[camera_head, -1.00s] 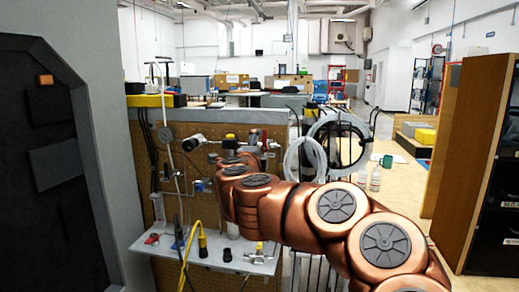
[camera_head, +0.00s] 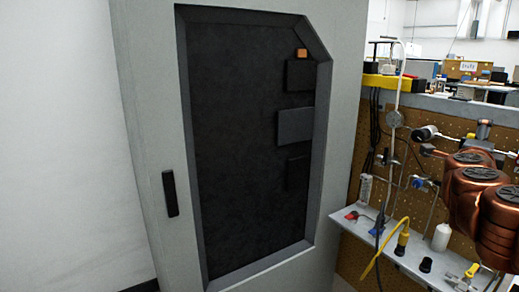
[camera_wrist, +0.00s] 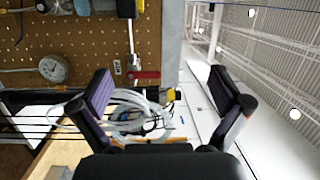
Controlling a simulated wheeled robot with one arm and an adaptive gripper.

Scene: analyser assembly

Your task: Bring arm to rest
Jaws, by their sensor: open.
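My copper-coloured arm (camera_head: 485,205) shows at the right edge of the head view, in front of the pegboard and its shelf. My gripper is not clearly made out in the head view. In the wrist view my gripper (camera_wrist: 168,98) is open, its two dark fingers wide apart with nothing between them. Beyond the fingers hang coiled white hoses (camera_wrist: 130,112), apart from the gripper.
A tall grey cabinet (camera_head: 145,100) with a dark door panel (camera_head: 240,150) fills the middle of the head view. The pegboard (camera_head: 352,258) bears a gauge (camera_wrist: 53,68) and pipes.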

